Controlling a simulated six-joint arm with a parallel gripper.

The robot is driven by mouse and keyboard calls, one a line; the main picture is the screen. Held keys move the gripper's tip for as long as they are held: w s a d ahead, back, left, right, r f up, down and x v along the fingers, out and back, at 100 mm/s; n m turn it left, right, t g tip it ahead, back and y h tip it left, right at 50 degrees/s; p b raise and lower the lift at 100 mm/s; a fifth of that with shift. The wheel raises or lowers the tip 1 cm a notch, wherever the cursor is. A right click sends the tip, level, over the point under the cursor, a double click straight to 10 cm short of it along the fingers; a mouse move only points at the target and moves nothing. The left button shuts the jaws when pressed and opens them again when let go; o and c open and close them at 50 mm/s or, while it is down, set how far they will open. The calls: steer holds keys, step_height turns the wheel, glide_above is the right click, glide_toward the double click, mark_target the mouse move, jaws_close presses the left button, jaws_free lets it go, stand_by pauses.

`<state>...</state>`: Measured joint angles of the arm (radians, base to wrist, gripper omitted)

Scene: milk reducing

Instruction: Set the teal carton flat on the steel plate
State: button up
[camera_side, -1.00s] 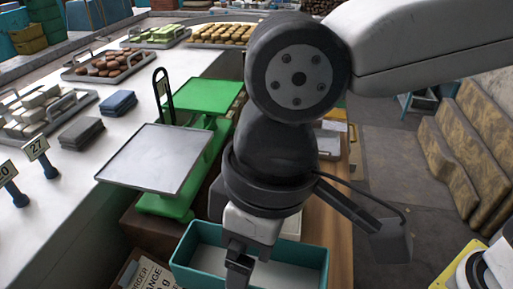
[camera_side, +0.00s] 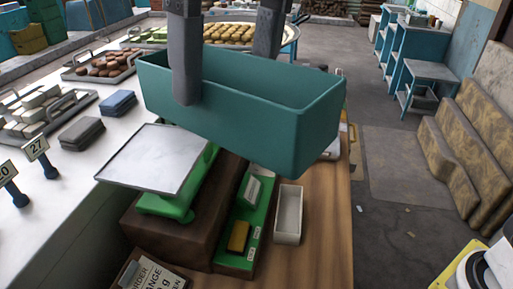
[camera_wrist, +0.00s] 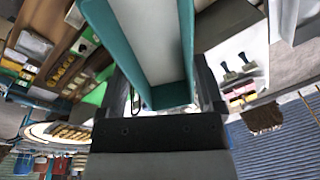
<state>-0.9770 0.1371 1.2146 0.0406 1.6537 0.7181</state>
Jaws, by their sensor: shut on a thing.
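The teal carton (camera_side: 230,118) is an open-topped box with a pale inside, held in the air, high in the side view. My gripper (camera_side: 226,72) is shut on its walls, one finger in front of the near wall and one at the far side. In the wrist view the carton (camera_wrist: 187,40) stretches away between my gripper's fingers (camera_wrist: 162,92). The steel plate (camera_side: 155,160) lies bare on a green scale, below and left of the carton, with a clear gap between them. The carton hides what is behind it.
A wooden bench (camera_side: 318,225) carries a small white tray (camera_side: 289,215) and a green box with small blocks (camera_side: 238,238).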

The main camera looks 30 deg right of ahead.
steer(key=w+d+m+t+h, duration=0.1)
steer(key=w+d+m, duration=0.4)
steer(key=w+m, duration=0.6)
steer(key=shift+w+d+m+h, duration=0.2)
steer(key=shift+m+h, duration=0.1)
steer(key=shift+m, duration=0.9)
steer(key=shift+s+f, duration=0.1)
steer(key=shift+f, duration=2.4)
steer(key=shift+a, duration=0.1)
steer(key=w+a+f, duration=0.2)
steer(key=w, duration=0.1)
steer(key=w+a+f, duration=0.2)
steer(key=w+f, duration=0.1)
steer(key=w, duration=0.1)
steer(key=w+a+f, duration=0.2)
steer(key=w+f, duration=0.1)
steer(key=shift+w+a+f, duration=0.1)
steer(key=shift+w+a, duration=0.1)
steer(key=shift+a, duration=0.2)
steer(key=shift+w+a+f, duration=0.3)
steer(key=shift+w+f, duration=0.15)
steer(key=shift+f, duration=0.15)
steer(key=shift+f, duration=0.1)
